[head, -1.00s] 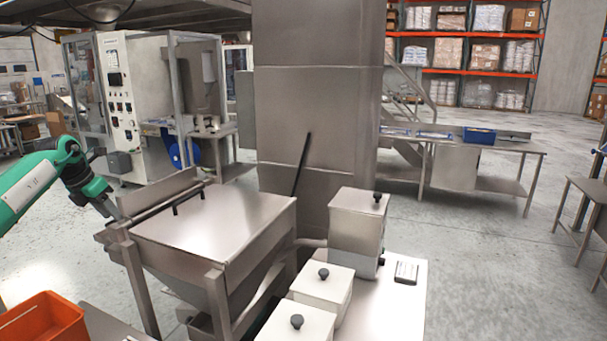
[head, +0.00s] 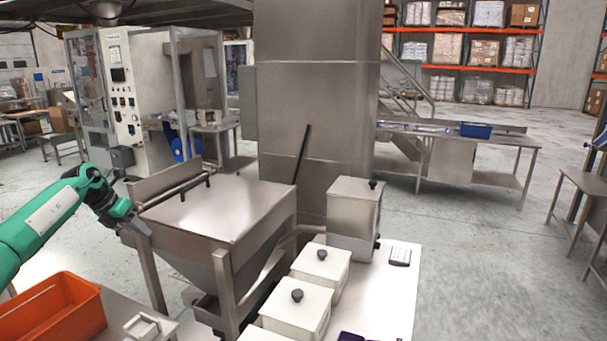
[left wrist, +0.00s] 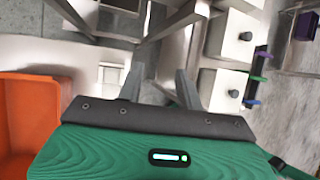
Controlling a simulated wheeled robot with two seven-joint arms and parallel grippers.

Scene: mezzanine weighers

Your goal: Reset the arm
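My left arm, green and black, comes in from the left in the head view. Its gripper (head: 128,228) hangs beside the left corner of the steel hopper (head: 230,215). I cannot tell in the head view whether it touches the frame. In the left wrist view the two grey fingers (left wrist: 160,82) stand apart with nothing between them. The gripper is open and empty. My right arm and gripper are in neither view.
An orange bin (head: 85,318) stands at the lower left; the left wrist view shows it too (left wrist: 32,110). White lidded boxes (head: 320,272) and a steel canister (head: 352,240) stand right of the hopper. A dark rod (head: 303,155) rises behind it. Open floor (head: 470,270) lies to the right.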

